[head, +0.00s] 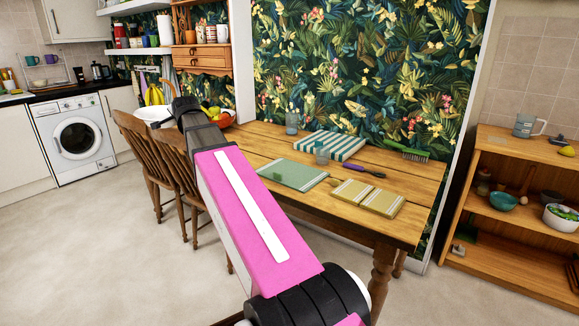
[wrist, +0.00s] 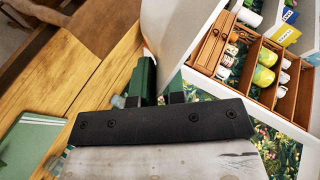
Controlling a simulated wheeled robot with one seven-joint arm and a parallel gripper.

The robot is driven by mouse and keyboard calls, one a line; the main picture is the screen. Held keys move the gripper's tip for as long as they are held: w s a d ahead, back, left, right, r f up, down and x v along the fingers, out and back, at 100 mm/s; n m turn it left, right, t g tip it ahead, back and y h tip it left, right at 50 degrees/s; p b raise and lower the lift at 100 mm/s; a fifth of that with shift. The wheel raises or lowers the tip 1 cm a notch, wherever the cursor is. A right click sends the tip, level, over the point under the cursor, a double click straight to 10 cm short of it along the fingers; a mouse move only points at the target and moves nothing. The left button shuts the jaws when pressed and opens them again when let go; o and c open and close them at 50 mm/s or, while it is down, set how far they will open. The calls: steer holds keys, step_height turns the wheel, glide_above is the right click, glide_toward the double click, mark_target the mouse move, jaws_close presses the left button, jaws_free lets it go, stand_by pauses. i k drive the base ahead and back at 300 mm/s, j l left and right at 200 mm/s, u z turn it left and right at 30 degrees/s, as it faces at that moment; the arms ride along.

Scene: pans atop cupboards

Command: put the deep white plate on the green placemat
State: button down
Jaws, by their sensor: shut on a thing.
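The deep white plate (head: 149,113) shows in the head view just left of my gripper (head: 180,104), above the chair backs at the table's left end. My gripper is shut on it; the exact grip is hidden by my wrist. In the wrist view my gripper (wrist: 160,98) shows as dark fingers close together, and the plate's outline there is hard to tell from the pale panel. The green placemat (head: 300,178) lies flat on the wooden table, to the right of my gripper.
On the table (head: 245,137) are a striped mat (head: 328,145), two yellowish mats (head: 382,199), glasses (head: 321,153), a purple-handled utensil (head: 365,171) and a green brush (head: 407,152). Fruit (head: 224,117) is just right of my gripper. Wooden chairs (head: 139,149) stand at the left.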

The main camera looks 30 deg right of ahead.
mark_target(294, 170)
steer(key=i+j+z, duration=0.15)
steer(key=j+z, duration=0.2)
steer(key=z, duration=0.15)
steer(key=i+j+z, duration=0.1)
steer(key=j+z, duration=0.6)
steer(key=j, duration=1.25)
